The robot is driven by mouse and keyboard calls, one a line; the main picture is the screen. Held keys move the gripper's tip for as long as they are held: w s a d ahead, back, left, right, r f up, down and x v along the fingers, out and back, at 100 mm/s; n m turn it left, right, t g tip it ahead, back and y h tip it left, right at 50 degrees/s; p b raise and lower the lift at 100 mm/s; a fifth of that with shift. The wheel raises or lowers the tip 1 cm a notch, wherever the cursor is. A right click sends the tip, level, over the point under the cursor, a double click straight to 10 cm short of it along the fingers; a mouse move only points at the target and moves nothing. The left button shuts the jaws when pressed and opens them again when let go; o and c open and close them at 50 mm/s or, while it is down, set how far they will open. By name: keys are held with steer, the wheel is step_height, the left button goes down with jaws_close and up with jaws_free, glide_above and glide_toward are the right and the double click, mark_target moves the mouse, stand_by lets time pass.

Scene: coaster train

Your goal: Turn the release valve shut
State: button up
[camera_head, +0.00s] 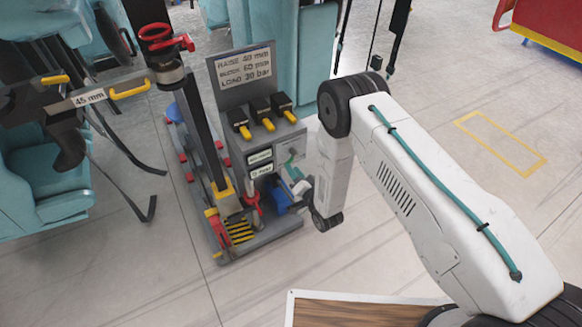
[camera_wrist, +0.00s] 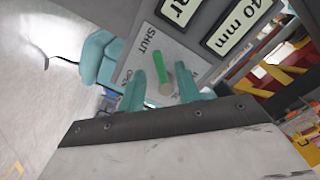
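The release valve (camera_wrist: 164,82) shows in the wrist view as a green handle on a grey plate (camera_wrist: 188,52) lettered SHUT, with a second word partly hidden. My gripper (camera_wrist: 160,90) has its teal fingers apart, one on each side of the handle. I cannot tell whether either finger touches it. In the head view my gripper (camera_head: 296,184) is low at the front of the grey jacking unit's control panel (camera_head: 275,142), where my arm hides much of the valve area.
The panel carries several yellow-tipped levers (camera_head: 265,122), two small displays (camera_head: 260,164) and a sign (camera_head: 243,67) reading RAISE 40 mm, BLOCK 60 mm, LOAD 30 bar. Teal train seats (camera_head: 45,185) stand left. A wooden-topped surface (camera_head: 355,312) is in front. Open floor lies right.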

steer(key=shift+v, duration=2.35)
steer(key=s+d+f+n+g+h, duration=0.25)
steer(key=f+g, duration=0.25)
steer(key=f, duration=0.4)
steer(key=s+d+r+n+g+h, duration=0.1)
steer(key=s+d+r+g+h, duration=0.3)
steer(key=r, duration=0.7)
steer(key=s+d+r+g+h, duration=0.1)
steer(key=s+d+r+g, duration=0.2)
steer(key=d+r, duration=0.55)
steer(key=s+d+r+n+g+h, duration=0.1)
steer(key=s+d+r+g+h, duration=0.25)
steer(key=r, duration=0.95)
steer(key=s+d+r+m+t, duration=0.1)
steer(key=s+d+r, duration=0.4)
steer(key=s+r, duration=0.5)
steer(key=s+d+r+m+t+y, duration=0.1)
steer(key=s+d+r, duration=0.4)
steer(key=s+r, duration=0.5)
steer(key=shift+s+r, duration=0.4)
steer(key=shift+r, duration=2.25)
